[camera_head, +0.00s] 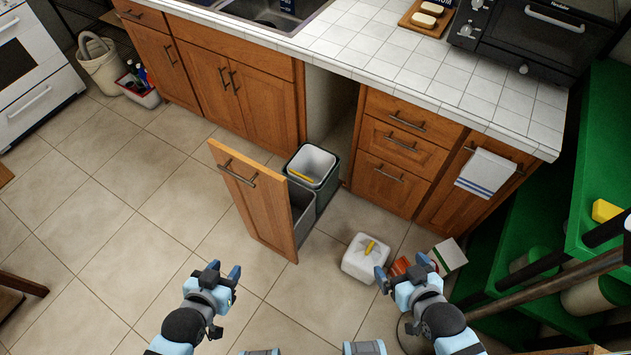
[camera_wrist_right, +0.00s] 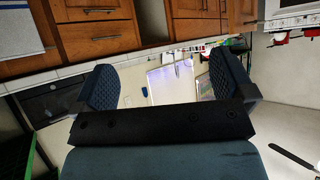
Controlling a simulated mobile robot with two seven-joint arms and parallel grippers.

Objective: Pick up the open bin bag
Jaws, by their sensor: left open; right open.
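A white bag (camera_head: 363,261) with a yellow tie on top sits on the tiled floor, just left of my right gripper in the head view. A white liner with a yellow strip (camera_head: 311,165) lines the rear bin of the pull-out unit; which bag is the open one I cannot tell for sure. My left gripper (camera_head: 223,269) is open and empty, in front of the pull-out door. My right gripper (camera_head: 402,268) is open and empty. Its spread fingers also show in the right wrist view (camera_wrist_right: 165,88), with nothing between them.
The pull-out wooden door (camera_head: 258,205) stands out from the cabinets over the floor. A white and green box (camera_head: 449,255) and an orange item (camera_head: 400,265) lie by my right gripper. Green shelves (camera_head: 601,150) stand at right. The floor at left is mostly clear.

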